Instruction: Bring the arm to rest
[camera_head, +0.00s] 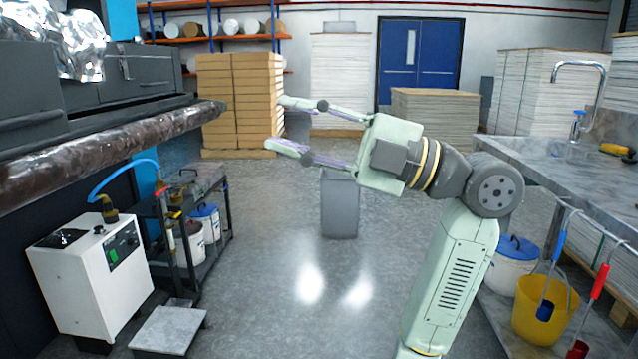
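My arm rises from the lower right of the view, bends at a grey elbow joint and points to the left. My gripper (285,124) is at its end, with two long pale green fingers spread wide apart. Nothing is between the fingers. The gripper is in the air above the open floor, in front of the stacked brown boxes (236,138) in the picture. No object touches it that I can see.
A machine with a long dark roller (110,151) fills the left side. Below are a white unit (90,275) and a black cart (183,262). A grey bin (340,205) stands mid-floor. At right are a worktop (570,185) and yellow bucket (545,312).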

